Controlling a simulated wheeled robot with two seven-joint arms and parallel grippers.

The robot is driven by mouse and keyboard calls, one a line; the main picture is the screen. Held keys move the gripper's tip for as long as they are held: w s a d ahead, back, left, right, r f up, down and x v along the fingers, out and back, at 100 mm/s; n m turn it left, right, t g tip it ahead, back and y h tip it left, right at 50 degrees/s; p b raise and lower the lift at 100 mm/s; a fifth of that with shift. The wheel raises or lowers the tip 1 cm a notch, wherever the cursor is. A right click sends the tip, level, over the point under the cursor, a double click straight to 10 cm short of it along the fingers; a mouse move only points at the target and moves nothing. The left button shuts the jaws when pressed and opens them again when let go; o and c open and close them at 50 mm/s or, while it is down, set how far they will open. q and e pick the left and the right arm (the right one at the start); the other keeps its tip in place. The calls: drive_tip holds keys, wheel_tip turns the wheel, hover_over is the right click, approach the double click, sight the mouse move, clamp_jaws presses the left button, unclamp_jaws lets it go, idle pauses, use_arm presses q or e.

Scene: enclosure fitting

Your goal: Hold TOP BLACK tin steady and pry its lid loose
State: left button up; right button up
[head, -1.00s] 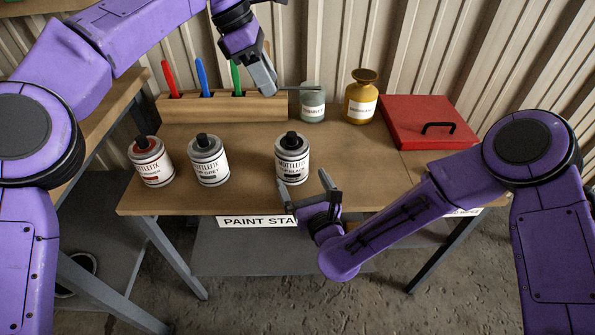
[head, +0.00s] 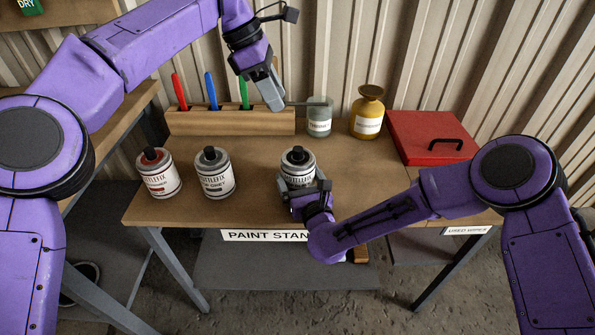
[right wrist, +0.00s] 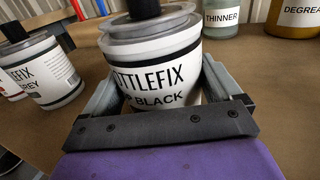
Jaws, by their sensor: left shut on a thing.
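The TOP BLACK tin (head: 297,168) stands upright on the bench, its lid with a black knob (head: 297,154) seated on top; it fills the middle of the right wrist view (right wrist: 155,75). My right gripper (head: 304,186) is open around the tin, a finger on each side, with slivers of bench showing between fingers and tin in the right wrist view (right wrist: 160,95). My left gripper (head: 275,102) is shut on a thin grey flat tool (head: 308,103), raised behind the tin near the rack. The tool points right, in front of the thinner jar. Its held part is mostly hidden.
Two more tins, red (head: 158,174) and grey (head: 214,173), stand left of it. Behind are a wooden rack (head: 225,122) with coloured handles, a thinner jar (head: 319,122), an amber degreaser bottle (head: 367,115) and a red box (head: 425,138). Bench between is clear.

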use_arm(q)
drive_tip(key=shift+a+f, duration=0.2)
drive_tip(key=shift+a, duration=0.2)
drive_tip(key=s+a+f+n+t, duration=0.3)
drive_tip(key=s+a+f+n, duration=0.4)
drive_tip(key=s+a+f, duration=0.3)
drive_tip(key=shift+y, duration=0.4)
drive_tip(key=shift+d+x, duration=0.2)
drive_tip(key=shift+x, duration=1.05)
drive_tip(key=shift+d+x, duration=0.2)
drive_tip(key=shift+x, duration=1.05)
drive_tip(key=shift+w+d+r, duration=0.3)
drive_tip(key=shift+w+d, duration=0.2)
drive_tip(key=shift+d, duration=0.1)
drive_tip(key=shift+f, duration=1.1)
drive_tip(key=shift+x, duration=1.35)
idle(0.7)
